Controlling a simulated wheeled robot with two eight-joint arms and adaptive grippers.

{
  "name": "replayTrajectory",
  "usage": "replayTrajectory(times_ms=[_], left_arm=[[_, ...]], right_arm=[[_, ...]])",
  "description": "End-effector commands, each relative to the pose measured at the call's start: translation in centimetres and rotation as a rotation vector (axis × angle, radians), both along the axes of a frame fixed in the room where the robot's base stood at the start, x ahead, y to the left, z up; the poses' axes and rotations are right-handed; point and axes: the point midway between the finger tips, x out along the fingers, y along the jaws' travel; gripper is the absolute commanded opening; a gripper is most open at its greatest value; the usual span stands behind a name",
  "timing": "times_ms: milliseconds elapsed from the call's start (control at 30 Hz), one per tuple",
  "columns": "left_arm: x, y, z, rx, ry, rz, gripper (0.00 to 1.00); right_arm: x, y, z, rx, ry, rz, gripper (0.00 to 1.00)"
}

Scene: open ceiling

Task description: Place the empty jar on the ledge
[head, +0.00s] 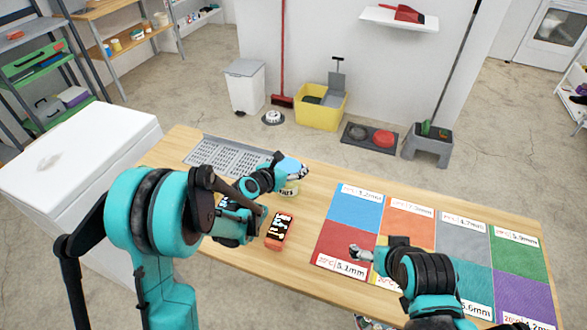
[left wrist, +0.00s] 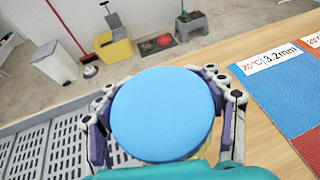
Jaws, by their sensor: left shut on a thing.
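The jar (head: 291,187) has a round blue lid (left wrist: 165,113) and a pale body with a label. It is at the back edge of the wooden table, partly hidden by my left gripper (head: 292,172). My left gripper's fingers (left wrist: 165,118) close around both sides of the jar in the left wrist view. I cannot tell whether the jar touches the table or is empty. My right gripper (head: 362,253) is over the coloured mats, and its opening is unclear. A white wall shelf (head: 382,17), which may be the ledge, holds a red dustpan (head: 408,13).
A grey slatted rack (head: 202,158) lies at the table's back left, left of the jar. A red-and-black item (head: 279,232) lies on the table in front. Coloured mats (head: 355,207) cover the right side. A yellow bucket (head: 315,116) and white bin (head: 245,86) stand on the floor.

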Motion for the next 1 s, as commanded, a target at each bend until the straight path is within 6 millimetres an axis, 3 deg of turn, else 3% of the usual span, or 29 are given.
replayTrajectory(times_ms=[367,400,500,900,1000], left_arm=[[0.0,0.0,-0.6,-0.001,0.0,0.0,0.05],[0.0,0.0,-0.6,0.0,0.0,0.0,0.69],[0.0,0.0,-0.5,0.0,0.0,0.0,0.89],[0.0,0.0,0.0,-0.001,0.0,0.0,0.89],[-1.2,0.8,0.6,-0.001,0.0,0.003,0.89]], right_arm=[[0.0,0.0,-0.5,0.0,0.0,0.0,0.91],[0.0,0.0,-0.5,0.0,0.0,0.0,0.91],[0.0,0.0,-0.4,0.0,0.0,0.0,0.91],[0.0,0.0,0.2,0.0,0.0,0.0,0.91],[0.0,0.0,0.6,0.0,0.0,0.0,0.91]])
